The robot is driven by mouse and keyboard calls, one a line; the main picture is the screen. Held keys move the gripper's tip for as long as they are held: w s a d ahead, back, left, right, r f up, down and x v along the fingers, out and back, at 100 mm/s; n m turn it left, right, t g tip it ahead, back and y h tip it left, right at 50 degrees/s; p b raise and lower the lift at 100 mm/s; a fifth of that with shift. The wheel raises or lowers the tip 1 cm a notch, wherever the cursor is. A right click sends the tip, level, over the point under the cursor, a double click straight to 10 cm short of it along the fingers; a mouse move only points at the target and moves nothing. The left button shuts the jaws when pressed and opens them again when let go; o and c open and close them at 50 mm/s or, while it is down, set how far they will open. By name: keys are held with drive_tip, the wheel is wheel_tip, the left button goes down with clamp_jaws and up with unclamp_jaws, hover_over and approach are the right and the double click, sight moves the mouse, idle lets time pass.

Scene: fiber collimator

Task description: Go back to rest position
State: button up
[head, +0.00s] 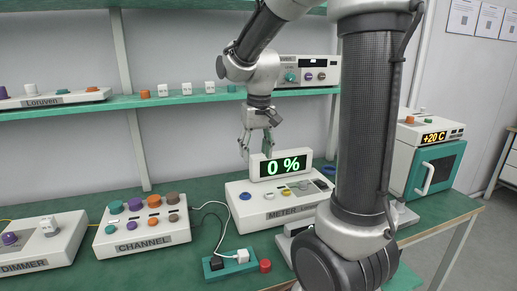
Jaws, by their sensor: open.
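My gripper (257,150) hangs from my arm in the middle of the head view, pointing down. Its fingers are apart and nothing shows between them. It is in front of the shelf wall, near the upper left of a green display reading "0 %" (287,165). The display stands on the white METER unit (265,213). In the picture the right finger overlaps the area just left of the display; I cannot tell whether they touch.
A CHANNEL box (120,243) with coloured knobs and a DIMMER box (40,260) stand on the green table at left. A teal power strip (232,268) with plugs and cables lies in front. An oven-like unit (430,165) stands at right. A shelf (190,98) runs behind.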

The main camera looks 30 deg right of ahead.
drive_tip(key=shift+s+r, duration=0.5)
drive_tip(key=shift+s, duration=0.25)
drive_tip(key=s+r+n+t, duration=0.1)
drive_tip(key=s+r+t, duration=0.2)
drive_tip(key=s, duration=1.4)
drive_tip(key=shift+s+r+n, duration=0.3)
